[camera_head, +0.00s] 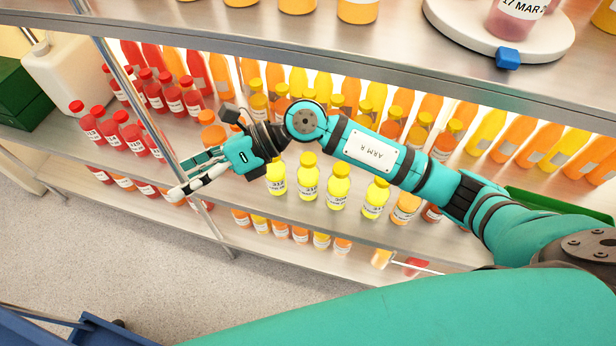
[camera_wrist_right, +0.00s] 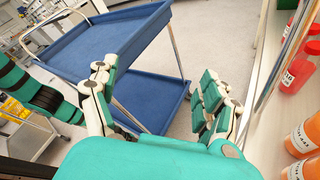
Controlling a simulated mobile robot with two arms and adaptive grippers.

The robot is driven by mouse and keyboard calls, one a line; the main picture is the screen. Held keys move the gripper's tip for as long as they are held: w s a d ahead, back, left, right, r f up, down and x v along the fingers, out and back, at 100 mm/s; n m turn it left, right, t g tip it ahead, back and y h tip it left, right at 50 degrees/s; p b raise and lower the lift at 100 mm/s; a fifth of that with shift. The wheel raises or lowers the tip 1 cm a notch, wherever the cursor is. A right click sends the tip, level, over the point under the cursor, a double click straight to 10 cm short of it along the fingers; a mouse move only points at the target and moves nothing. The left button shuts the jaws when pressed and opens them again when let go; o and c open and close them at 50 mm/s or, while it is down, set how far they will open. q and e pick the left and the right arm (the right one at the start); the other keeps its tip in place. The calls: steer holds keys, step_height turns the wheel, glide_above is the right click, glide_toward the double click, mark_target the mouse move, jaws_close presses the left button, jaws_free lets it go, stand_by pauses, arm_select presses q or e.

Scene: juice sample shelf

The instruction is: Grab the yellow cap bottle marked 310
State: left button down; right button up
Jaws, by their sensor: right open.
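Several yellow bottles with yellow caps stand in a front row on the middle shelf in the head view: one at the left (camera_head: 276,178), one beside it (camera_head: 308,182), a third (camera_head: 338,190) and a fourth (camera_head: 375,199). Their labels bear small dark numbers that I cannot read surely, so I cannot tell which is 310. My right gripper (camera_head: 190,174) is open and empty, left of these bottles near the shelf's front post. Its open fingers also show in the right wrist view (camera_wrist_right: 160,98), with nothing between them. My left gripper is not in view.
Red bottles (camera_head: 132,139) stand left on the shelf, and orange bottles (camera_head: 405,208) stand right of the yellow row. A metal post (camera_head: 140,105) rises at the shelf's front edge. The upper shelf (camera_head: 230,42) hangs above. A blue cart (camera_wrist_right: 115,45) stands on the floor.

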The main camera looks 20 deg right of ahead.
steer(key=w+d+f+n+h, duration=0.2)
steer(key=d+f+h, duration=0.3)
steer(key=f, duration=0.1)
steer(key=n+h, duration=0.1)
steer(key=h, duration=0.9)
glide_above(309, 160)
step_height(309, 160, down, 4)
steer(key=shift+r+t, duration=0.1)
steer(key=shift+t, duration=0.3)
step_height(309, 160, down, 5)
steer(key=shift+f+p, duration=0.15)
steer(key=shift+p, duration=0.4)
steer(key=shift+w+f+p, duration=0.15)
steer(key=shift+f+p, duration=0.15)
steer(key=shift+f, duration=1.2)
steer(key=shift+w+f+p, duration=0.1)
steer(key=shift+f+p, duration=0.2)
steer(key=shift+f, duration=1.2)
steer(key=shift+c, duration=0.4)
steer(key=c, duration=1.4)
steer(key=shift+r, duration=0.2)
